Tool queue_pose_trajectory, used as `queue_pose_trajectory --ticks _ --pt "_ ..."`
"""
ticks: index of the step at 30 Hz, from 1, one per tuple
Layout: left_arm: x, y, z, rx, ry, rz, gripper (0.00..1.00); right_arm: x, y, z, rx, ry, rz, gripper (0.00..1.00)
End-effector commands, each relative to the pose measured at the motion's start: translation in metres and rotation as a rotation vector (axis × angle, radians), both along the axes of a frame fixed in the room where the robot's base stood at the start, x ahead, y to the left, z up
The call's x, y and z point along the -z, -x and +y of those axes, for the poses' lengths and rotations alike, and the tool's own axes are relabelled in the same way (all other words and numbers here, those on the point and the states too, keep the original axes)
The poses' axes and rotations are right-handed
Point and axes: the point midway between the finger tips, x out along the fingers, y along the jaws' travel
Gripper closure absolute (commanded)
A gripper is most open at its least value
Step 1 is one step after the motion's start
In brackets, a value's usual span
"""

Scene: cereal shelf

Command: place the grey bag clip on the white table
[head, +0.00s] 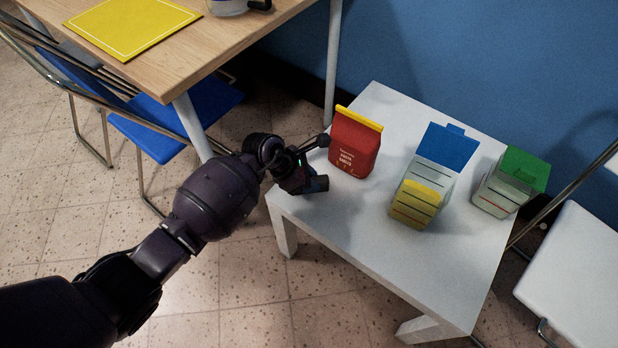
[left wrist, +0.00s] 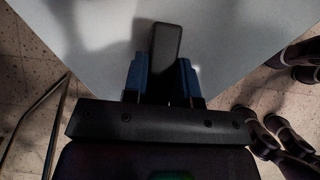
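My left gripper (head: 316,184) is at the left edge of the white table (head: 350,232), low beside the red bag. In the left wrist view, its blue fingertips (left wrist: 163,80) sit on both sides of the grey bag clip (left wrist: 166,48), a dark bar pointing away from the wrist. The fingers look shut on the clip. The clip is over the table's white top near a corner; a shadow lies to its left. I cannot tell whether the clip touches the top. The clip cannot be made out in the head view. My right gripper is not in view.
On the white table stand a red bag (head: 354,148) with a yellow top strip, a blue-topped box (head: 436,170), a yellow box (head: 415,206) and a green-topped box (head: 503,188). The table's front part is clear. A wooden table (head: 190,50) and blue chair (head: 150,135) stand left.

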Motion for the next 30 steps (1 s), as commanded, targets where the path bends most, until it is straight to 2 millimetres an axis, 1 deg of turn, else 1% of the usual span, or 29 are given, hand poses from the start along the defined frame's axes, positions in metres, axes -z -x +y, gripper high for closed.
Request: queue_pose_trajectory --ticks 1,4,5,12,16,20,27,30 --pt "0.001 0.000 0.000 0.001 -0.001 0.001 0.67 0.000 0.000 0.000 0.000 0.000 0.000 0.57" --pt "0.000 0.000 0.000 0.001 -0.001 0.001 0.52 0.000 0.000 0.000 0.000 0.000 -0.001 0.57" --pt "0.000 0.000 0.000 0.001 -0.001 0.001 0.49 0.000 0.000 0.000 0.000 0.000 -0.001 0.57" --pt "0.000 0.000 0.000 0.000 0.000 0.000 0.49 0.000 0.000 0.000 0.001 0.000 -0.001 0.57" --pt "-0.007 -0.001 0.002 -0.001 -0.001 -0.003 0.49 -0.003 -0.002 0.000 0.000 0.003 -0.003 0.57" --pt "-0.025 -0.001 0.012 -0.001 -0.003 -0.008 0.49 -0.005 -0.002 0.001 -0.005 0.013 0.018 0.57" --pt "-0.067 0.002 0.038 -0.001 -0.004 -0.013 0.49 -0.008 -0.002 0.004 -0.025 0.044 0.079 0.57" --pt "-0.080 0.005 0.048 -0.001 -0.003 -0.012 0.49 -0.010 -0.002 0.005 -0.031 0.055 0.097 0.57"
